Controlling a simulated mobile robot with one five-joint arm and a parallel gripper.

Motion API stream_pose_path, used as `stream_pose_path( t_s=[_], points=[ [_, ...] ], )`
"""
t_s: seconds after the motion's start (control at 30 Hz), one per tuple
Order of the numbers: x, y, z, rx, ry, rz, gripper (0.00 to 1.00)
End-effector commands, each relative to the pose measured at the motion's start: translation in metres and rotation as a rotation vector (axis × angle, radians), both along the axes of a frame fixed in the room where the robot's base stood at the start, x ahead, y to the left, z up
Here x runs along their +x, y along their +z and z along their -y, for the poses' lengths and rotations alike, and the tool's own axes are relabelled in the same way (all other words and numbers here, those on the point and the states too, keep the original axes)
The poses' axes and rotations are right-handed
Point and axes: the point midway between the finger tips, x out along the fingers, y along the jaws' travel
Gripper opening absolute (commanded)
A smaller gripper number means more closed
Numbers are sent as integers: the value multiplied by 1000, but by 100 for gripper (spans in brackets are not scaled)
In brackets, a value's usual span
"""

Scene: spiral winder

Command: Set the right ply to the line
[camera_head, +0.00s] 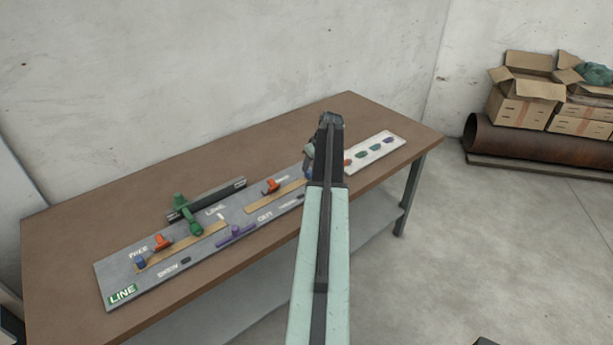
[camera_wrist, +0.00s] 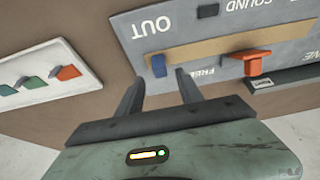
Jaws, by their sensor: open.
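The right tan strip (camera_head: 275,197) lies on a grey board (camera_head: 118,278). It carries an orange handled piece (camera_head: 270,186). In the wrist view the strip (camera_wrist: 205,48) has a blue block (camera_wrist: 158,66) at its left end and the orange piece (camera_wrist: 247,60) further right. My gripper (camera_wrist: 160,77) is open, its two dark fingers pointing towards the blue block, with nothing held; contact cannot be told. In the head view my arm's dark end (camera_head: 330,122) covers the board's right end. Which part is the ply is not labelled visibly.
A left tan strip (camera_head: 200,238) has an orange piece (camera_head: 161,241) and a blue block (camera_head: 140,262). A white card (camera_head: 385,144) with coloured pieces lies right. The brown table (camera_head: 60,235) is otherwise mostly bare.

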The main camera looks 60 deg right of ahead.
Motion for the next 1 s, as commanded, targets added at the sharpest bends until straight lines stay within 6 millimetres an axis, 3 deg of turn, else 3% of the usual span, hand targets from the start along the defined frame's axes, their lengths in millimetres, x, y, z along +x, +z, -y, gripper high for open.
stream_pose_path(
  t_s=[0.03,0.2,0.53,0.57,0.7,1.0],
  points=[
    [4,-18,2,0,1,0,44],
    [16,-45,5,0,2,0,44],
    [20,-47,5,0,2,0,44],
    [20,-47,5,0,2,0,41],
    [20,-47,5,0,2,0,2],
    [21,-47,5,0,2,0,0]
  ],
)
